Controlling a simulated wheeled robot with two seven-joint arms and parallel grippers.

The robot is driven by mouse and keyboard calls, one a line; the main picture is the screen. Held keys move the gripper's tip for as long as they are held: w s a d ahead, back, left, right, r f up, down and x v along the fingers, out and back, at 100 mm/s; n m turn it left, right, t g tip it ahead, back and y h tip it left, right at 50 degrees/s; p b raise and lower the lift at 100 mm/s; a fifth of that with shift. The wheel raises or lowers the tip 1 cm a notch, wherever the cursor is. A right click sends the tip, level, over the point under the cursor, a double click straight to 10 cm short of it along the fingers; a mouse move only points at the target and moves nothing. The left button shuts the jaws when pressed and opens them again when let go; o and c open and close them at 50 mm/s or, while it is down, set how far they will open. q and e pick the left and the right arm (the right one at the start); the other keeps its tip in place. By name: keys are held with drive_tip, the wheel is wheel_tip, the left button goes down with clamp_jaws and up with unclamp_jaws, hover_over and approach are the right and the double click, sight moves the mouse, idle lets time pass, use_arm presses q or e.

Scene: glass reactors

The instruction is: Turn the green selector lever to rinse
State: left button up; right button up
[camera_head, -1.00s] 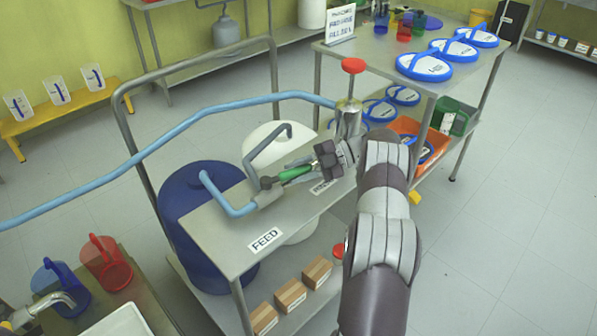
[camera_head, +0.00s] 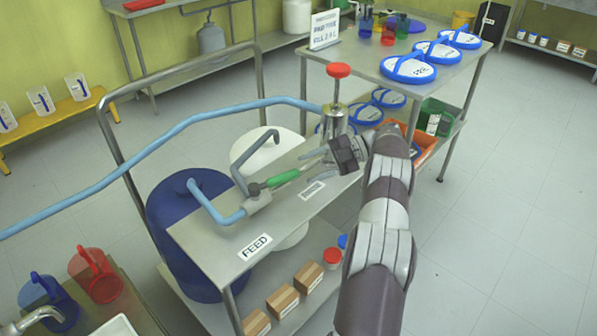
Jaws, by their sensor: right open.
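The green selector lever (camera_head: 283,178) sits on a valve block (camera_head: 258,199) on top of the metal cart (camera_head: 215,235). The lever points right from the block, toward my right gripper. My right gripper (camera_head: 311,167) is open at the lever's outer end, with its fingers pointing left; whether they touch the lever I cannot tell. A FEED label (camera_head: 255,246) lies on the near part of the cart top. A second label (camera_head: 312,190) lies just below the lever's outer end, too small to read clearly. My left gripper is not in view.
A blue hose (camera_head: 150,158) crosses from the left to a metal fitting with a red knob (camera_head: 338,70) behind my gripper. A grey bent pipe (camera_head: 243,160) rises by the valve. A blue drum (camera_head: 165,225) and a white drum (camera_head: 262,140) stand beside the cart.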

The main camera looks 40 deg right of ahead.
drive_tip(key=shift+d, duration=0.1)
drive_tip(key=shift+c, duration=1)
drive_tip(key=shift+t+h, duration=0.3)
drive_tip(key=r, duration=0.1)
drive_tip(key=s+d+r, duration=0.1)
drive_tip(key=r, duration=0.1)
drive_tip(key=r+p, duration=0.1)
drive_tip(key=shift+s+d+r, duration=0.15)
drive_tip(key=shift+d+r, duration=0.15)
clamp_jaws()
drive_tip(key=s+a+r+m+t+p, duration=0.2)
drive_tip(key=s+a+r+m+t, duration=0.2)
drive_tip(key=s+r+m+t, duration=0.55)
drive_tip(key=s+a+f+m+h, duration=0.2)
drive_tip(key=a+f+m+h, duration=0.35)
drive_tip(key=m, duration=1.05)
drive_tip(key=s+a+f+m+h, duration=0.25)
drive_tip(key=f+m+h, duration=0.6)
drive_tip(key=m, duration=0.65)
drive_tip(key=m+h+b, duration=0.1)
drive_tip(key=m, duration=0.1)
approach(287, 180)
drive_tip(key=w, duration=0.4)
drive_tip(key=w+f, duration=0.1)
drive_tip(key=w, duration=0.1)
drive_tip(key=shift+w+d, duration=0.35)
drive_tip(key=shift+d, duration=0.05)
